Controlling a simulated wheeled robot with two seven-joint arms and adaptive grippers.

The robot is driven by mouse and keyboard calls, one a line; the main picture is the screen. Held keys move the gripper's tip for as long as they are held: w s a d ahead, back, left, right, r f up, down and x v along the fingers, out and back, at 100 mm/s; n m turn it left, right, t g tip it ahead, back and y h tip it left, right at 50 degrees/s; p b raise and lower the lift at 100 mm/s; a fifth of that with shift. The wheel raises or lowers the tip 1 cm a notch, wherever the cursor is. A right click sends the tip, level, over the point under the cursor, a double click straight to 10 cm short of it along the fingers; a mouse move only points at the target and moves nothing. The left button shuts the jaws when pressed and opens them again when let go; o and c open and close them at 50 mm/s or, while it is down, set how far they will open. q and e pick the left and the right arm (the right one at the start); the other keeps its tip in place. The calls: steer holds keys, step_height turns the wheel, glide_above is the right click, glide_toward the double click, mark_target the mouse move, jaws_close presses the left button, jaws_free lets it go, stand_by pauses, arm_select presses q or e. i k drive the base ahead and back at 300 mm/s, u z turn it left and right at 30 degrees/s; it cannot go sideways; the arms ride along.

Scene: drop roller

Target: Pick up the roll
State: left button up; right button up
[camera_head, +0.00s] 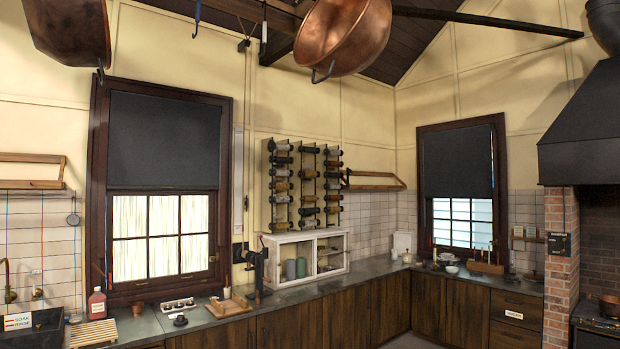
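A wall rack (268,190) holds several rolls (308,173) with dark ends, stacked in upright columns above the counter, in the middle of the head view. Some rolls look pale, brown or dark. I cannot tell which one is the task's roll. Neither of my grippers shows in this view.
A grey counter (330,279) over dark wooden cupboards runs along both walls. A dark clamp-like device (257,272), a wooden board (229,306) and a red bottle (97,304) stand on it. Copper pans (343,38) hang overhead. A brick pillar (561,265) stands right.

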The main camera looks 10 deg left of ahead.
mark_target(311, 173)
steer(key=z, duration=0.2)
steer(key=i, duration=2.05)
steer(key=z, duration=0.15)
steer(key=i, duration=2.25)
steer(key=u, duration=0.25)
steer(key=i, duration=2.45)
steer(key=u, duration=1.3)
steer(key=i, duration=2)
steer(key=u, duration=0.75)
